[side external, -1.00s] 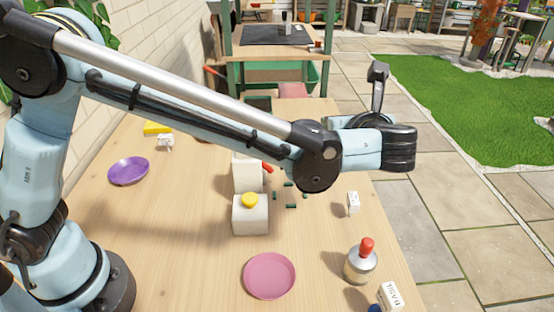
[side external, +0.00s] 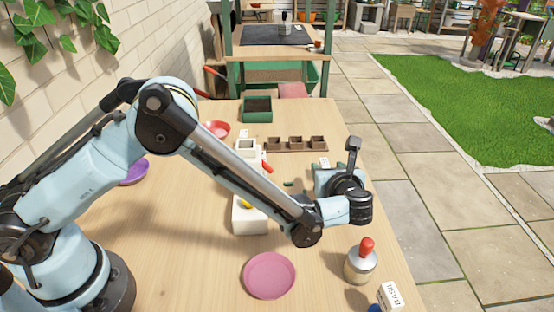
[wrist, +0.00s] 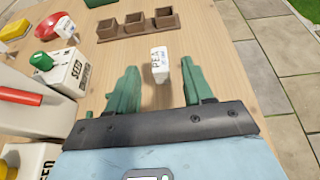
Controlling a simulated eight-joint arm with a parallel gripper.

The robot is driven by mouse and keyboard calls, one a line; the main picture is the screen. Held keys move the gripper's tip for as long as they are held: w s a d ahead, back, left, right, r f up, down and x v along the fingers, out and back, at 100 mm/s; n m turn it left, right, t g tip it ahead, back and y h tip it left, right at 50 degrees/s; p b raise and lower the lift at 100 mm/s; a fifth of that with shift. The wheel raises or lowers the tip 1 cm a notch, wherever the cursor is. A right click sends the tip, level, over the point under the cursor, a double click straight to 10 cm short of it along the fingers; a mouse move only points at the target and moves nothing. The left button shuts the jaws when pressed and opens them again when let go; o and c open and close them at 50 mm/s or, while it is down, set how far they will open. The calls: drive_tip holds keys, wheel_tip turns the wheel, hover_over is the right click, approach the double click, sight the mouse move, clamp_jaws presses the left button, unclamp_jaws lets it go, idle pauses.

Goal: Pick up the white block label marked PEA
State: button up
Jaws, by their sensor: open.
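The white block label marked PEA (wrist: 159,62) stands on the table in the wrist view, its lettering facing my camera. A white label near the pot tray in the side view (side external: 323,163) appears to be the same one. My gripper (wrist: 161,70) is open, with its two green fingers spread apart. The label shows in the gap between the fingertips, nearer the right finger and slightly beyond them. Nothing is held. In the side view my wrist hides the fingertips.
A brown pot tray (wrist: 137,32) lies beyond the label. White seed containers (wrist: 64,72) stand left of my gripper, one with a red part (wrist: 18,96). A red-capped bottle (side external: 360,262), a BASIL label (side external: 390,297) and a pink plate (side external: 269,275) are nearer the side camera. The table's right edge is close.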

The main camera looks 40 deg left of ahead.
sight(325, 163)
drive_tip(key=shift+r+x, duration=0.2)
drive_tip(key=shift+x, duration=2.55)
drive_tip(key=shift+w, duration=0.1)
clamp_jaws()
drive_tip(key=shift+r, duration=0.1)
